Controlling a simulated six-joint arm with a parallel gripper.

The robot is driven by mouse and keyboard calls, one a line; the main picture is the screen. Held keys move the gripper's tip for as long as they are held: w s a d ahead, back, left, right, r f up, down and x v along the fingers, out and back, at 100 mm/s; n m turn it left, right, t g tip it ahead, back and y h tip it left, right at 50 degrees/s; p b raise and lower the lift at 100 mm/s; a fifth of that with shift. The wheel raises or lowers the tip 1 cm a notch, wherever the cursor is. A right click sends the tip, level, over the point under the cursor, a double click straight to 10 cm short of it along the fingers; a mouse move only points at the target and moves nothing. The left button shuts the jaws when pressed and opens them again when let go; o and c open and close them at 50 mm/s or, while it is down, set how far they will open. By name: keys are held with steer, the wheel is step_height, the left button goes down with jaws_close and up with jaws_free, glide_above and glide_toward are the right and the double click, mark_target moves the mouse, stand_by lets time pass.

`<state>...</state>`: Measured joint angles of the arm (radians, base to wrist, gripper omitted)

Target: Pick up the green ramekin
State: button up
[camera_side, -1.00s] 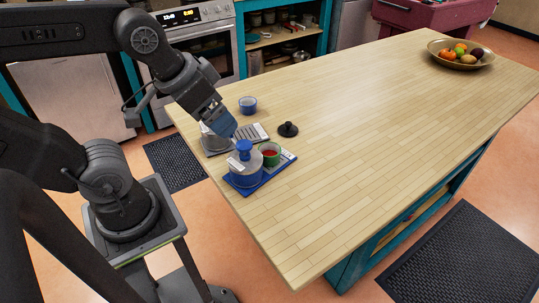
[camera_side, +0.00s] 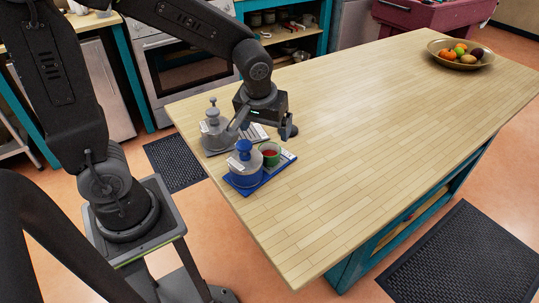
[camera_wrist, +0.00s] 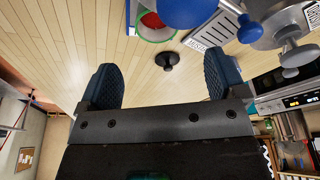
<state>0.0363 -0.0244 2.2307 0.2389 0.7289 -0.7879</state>
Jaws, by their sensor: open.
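In the wrist view the ramekin (camera_wrist: 153,35) shows at the top, partly cut off, beyond my fingertips. My gripper (camera_side: 264,130) is just behind the ramekin in the side view, above the table. In the wrist view my gripper (camera_wrist: 162,76) has its two blue fingers wide apart with nothing between them.
A fruit bowl (camera_side: 459,63) is at the far right. The table's middle and right are clear.

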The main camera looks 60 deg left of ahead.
mark_target(270, 150)
steer(key=x, duration=0.3)
steer(key=shift+f, duration=0.25)
steer(key=shift+d+x, duration=0.15)
steer(key=shift+x, duration=1.2)
steer(key=shift+d+x, duration=0.1)
steer(key=shift+x, duration=1.3)
steer(key=shift+s, duration=0.1)
steer(key=c, duration=1.1)
steer(key=shift+r, duration=0.1)
